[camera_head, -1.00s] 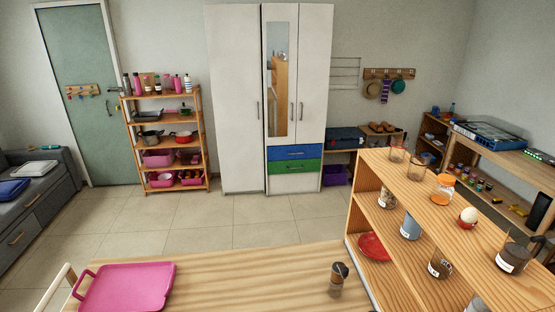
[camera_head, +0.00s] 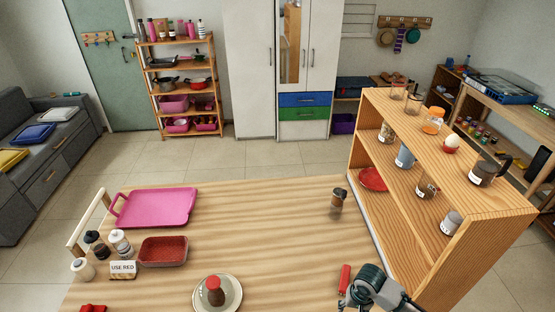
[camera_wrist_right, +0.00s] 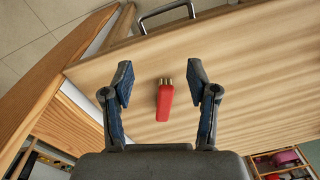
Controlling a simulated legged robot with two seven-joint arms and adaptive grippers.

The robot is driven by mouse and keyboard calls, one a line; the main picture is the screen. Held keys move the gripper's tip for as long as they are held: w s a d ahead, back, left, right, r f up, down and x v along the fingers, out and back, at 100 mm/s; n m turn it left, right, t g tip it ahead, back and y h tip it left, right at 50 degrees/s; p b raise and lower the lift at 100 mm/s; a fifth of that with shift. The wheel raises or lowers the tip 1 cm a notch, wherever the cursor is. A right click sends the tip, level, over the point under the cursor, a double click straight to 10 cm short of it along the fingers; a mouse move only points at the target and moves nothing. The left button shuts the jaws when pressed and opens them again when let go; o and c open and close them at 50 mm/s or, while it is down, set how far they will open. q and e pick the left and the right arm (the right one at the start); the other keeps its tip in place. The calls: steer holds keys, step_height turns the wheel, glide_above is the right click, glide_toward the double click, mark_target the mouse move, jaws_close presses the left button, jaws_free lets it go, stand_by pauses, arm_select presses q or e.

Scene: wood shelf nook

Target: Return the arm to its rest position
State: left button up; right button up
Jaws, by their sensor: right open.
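My right gripper (camera_head: 368,284) is at the bottom right of the head view, over the wooden table (camera_head: 280,225) near its right side. In the right wrist view the gripper (camera_wrist_right: 159,78) has its two blue-padded fingers wide apart, with nothing held. A small red object with metal-coloured prongs (camera_wrist_right: 164,102) lies on the table, seen between the fingers without touching them. The same red object (camera_head: 344,278) shows just left of the gripper in the head view. My left gripper is not in view.
A wooden shelf (camera_head: 445,140) with jars stands close on the right. A pink tray (camera_head: 157,207), a red-brown dish (camera_head: 163,251), several shakers and a plate (camera_head: 232,293) with a red-topped bottle are on the table's left. A dark-topped jar (camera_head: 338,198) stands near the shelf. The table's middle is clear.

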steer(key=s+a+f+n+t+y, duration=0.3)
steer(key=s+a+f+n, duration=0.2)
steer(key=s+a, duration=0.5)
steer(key=s+d+h, duration=0.3)
steer(key=s+d, duration=0.4)
steer(key=s, duration=0.2)
step_height(320, 180, down, 27)
steer(key=s+g, duration=0.1)
steer(key=s, duration=0.1)
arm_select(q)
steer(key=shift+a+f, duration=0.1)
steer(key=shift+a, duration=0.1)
arm_select(e)
steer(key=s+d+f+g, duration=0.1)
steer(key=s+d+f, duration=0.2)
steer(key=s+f, duration=1.3)
steer(key=shift+s, duration=0.6)
